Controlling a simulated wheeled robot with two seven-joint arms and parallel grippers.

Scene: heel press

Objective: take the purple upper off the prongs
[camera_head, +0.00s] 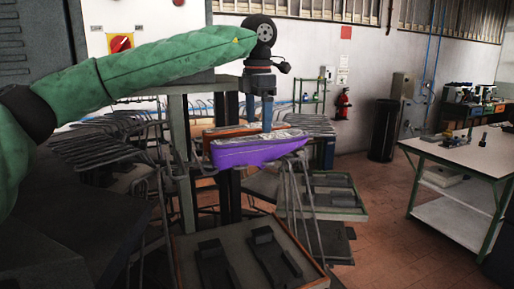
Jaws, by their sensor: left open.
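The purple upper (258,152) rests on the metal prongs (293,190) of the rack, near the middle of the head view. Its top has a grey-white opening along its length. My left gripper (267,128) points straight down at the upper from above, at its back edge. Its fingers are open, and I cannot tell whether they touch or straddle the upper. My left arm comes in from the left in a green cover. My right gripper is not in view.
Wooden-edged trays (245,258) with dark blocks stand below the prongs. More bent metal prongs (105,150) stick out at the left. A green post (181,165) stands left of the upper. A white-topped workbench (470,150) and a black bin (384,130) stand at the right, with open floor between.

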